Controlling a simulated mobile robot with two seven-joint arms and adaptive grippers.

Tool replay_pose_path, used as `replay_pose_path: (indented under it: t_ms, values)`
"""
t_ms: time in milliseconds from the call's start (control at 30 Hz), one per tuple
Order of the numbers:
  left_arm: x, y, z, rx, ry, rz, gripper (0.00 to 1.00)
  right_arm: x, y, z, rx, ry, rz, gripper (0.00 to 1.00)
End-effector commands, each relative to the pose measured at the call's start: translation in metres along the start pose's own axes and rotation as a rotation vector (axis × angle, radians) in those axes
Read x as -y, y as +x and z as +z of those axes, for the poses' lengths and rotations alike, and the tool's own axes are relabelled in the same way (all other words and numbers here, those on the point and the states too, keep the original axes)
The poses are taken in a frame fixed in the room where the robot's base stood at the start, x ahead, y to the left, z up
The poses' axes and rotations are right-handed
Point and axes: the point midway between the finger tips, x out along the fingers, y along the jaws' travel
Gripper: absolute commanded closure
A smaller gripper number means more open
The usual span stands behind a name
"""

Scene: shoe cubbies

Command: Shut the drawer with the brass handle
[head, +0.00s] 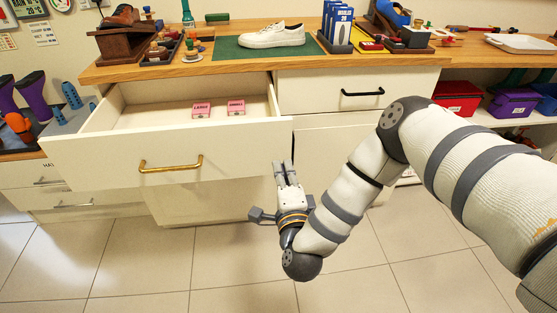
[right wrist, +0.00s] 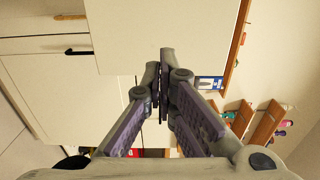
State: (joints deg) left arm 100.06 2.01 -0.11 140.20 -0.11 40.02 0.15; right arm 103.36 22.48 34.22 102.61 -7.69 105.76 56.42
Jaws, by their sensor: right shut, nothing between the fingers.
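The white drawer (head: 110,162) with the brass handle (head: 170,165) stands pulled out under the wooden counter in the head view. Two small pink boxes lie inside it, one at the left (head: 201,110) and one at the right (head: 236,107). My right gripper (head: 284,165) is shut and empty, fingers pointing up in the head view, close to the right end of the drawer front. I cannot tell whether it touches the front. In the right wrist view the shut fingertips (right wrist: 165,65) show before a pale panel. My left gripper is not in view.
A closed drawer with a black handle (head: 362,93) is to the right. The counter (head: 245,62) above holds a white shoe (head: 272,36) on a green mat, tools and boxes. Red (head: 456,100) and purple (head: 512,104) bins stand on the right shelf. The tiled floor in front is clear.

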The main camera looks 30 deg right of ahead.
Motion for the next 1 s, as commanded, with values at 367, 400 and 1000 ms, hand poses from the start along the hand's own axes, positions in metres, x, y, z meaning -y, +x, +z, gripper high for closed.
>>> replay_pose_path:
  t_ms: [367, 400, 1000]
  values:
    - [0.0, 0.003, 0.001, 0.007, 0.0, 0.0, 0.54, 0.0, 0.043, 0.0, 0.0, -0.001, 0.002, 1.0]
    - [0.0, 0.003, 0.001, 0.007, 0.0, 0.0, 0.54, 0.0, 0.043, 0.0, 0.001, -0.001, 0.002, 1.0]
    - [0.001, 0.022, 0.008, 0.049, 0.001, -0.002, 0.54, -0.006, 0.073, -0.001, -0.002, -0.002, 0.004, 1.0]
